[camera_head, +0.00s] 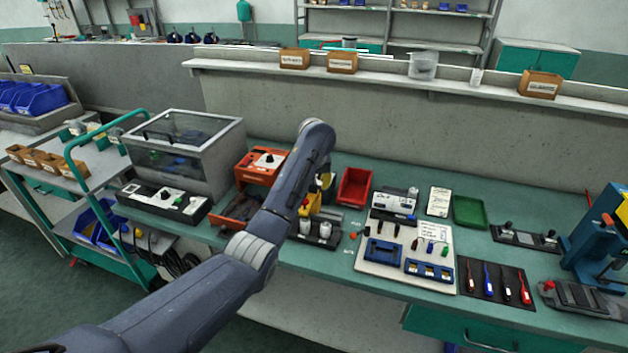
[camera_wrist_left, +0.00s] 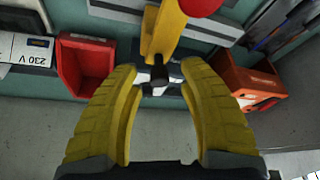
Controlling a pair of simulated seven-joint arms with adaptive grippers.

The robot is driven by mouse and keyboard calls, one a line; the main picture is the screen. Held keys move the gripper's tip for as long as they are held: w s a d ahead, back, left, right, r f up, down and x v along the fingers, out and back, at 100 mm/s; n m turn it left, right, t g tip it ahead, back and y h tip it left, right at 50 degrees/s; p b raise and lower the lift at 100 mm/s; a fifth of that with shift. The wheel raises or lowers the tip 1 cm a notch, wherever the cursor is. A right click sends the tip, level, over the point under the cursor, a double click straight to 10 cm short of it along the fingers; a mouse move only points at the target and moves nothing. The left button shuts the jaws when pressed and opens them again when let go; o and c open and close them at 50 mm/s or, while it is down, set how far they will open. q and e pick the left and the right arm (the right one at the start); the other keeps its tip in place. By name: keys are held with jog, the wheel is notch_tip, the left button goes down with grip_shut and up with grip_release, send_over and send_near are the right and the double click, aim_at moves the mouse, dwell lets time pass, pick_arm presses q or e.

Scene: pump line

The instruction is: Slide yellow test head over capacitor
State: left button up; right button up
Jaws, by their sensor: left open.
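The yellow test head (camera_head: 308,206), with a red knob on top, stands on a dark base near the front of the bench. Silver capacitors (camera_head: 325,230) stand upright just in front of and below it. My left gripper (camera_head: 326,186) is just behind the test head, partly hidden by my forearm. In the left wrist view, its yellow fingers (camera_wrist_left: 160,70) are open. The yellow test head (camera_wrist_left: 165,32) comes in from the top edge, and a dark stub on it lies between the fingertips. I cannot tell whether the fingers touch it. The capacitors are not clear in this view.
A red bin (camera_head: 354,187) stands right of the gripper, and an orange box (camera_head: 262,166) stands to its left. A white board (camera_head: 395,279) with blue blocks lies to the right. A shelf wall (camera_head: 300,110) runs behind the bench.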

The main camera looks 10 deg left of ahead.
pick_arm(q)
jog(key=v, duration=1.2)
